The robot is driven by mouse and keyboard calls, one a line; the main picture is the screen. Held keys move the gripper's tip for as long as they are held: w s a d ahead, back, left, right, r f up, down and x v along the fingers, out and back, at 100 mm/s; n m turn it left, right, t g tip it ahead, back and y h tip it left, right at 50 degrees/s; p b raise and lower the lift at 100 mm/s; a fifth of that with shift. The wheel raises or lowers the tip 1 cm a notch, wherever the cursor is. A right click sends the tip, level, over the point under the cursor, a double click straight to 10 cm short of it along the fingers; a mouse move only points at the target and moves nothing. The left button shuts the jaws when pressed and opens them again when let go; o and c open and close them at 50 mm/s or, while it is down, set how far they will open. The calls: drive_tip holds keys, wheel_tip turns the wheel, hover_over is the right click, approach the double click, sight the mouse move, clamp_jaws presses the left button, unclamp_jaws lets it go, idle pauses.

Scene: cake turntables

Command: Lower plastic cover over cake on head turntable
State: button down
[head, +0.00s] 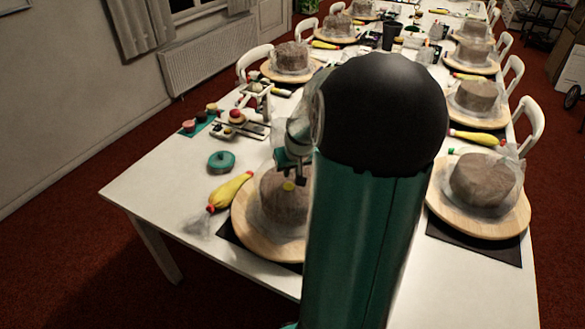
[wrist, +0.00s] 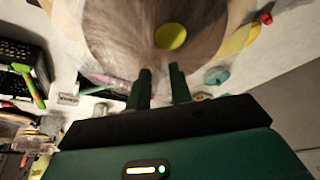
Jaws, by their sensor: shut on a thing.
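The head turntable (head: 250,238) is a round wooden board at the near end of the white table, partly hidden by my arm. Thin clear plastic cover shows as a haze around the cake. My gripper (head: 290,168) is at the cake's upper right edge in the head view. In the wrist view the cake (wrist: 125,35) fills the top, with the yellow disc (wrist: 170,36) just beyond my gripper (wrist: 160,82). The fingers are close together on the thin plastic, whose held edge is hard to make out.
A yellow piping bag (head: 230,190) and a teal ring-shaped item (head: 221,161) lie left of the turntable. A kitchen scale (head: 240,125) stands behind. Another covered cake (head: 482,182) on its turntable is at the right. The table's front left corner is clear.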

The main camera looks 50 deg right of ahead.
drive_tip(key=shift+f, duration=0.2)
drive_tip(key=c, duration=1.2)
unclamp_jaws()
drive_tip(key=shift+r, duration=0.1)
drive_tip(key=shift+r, duration=3.45)
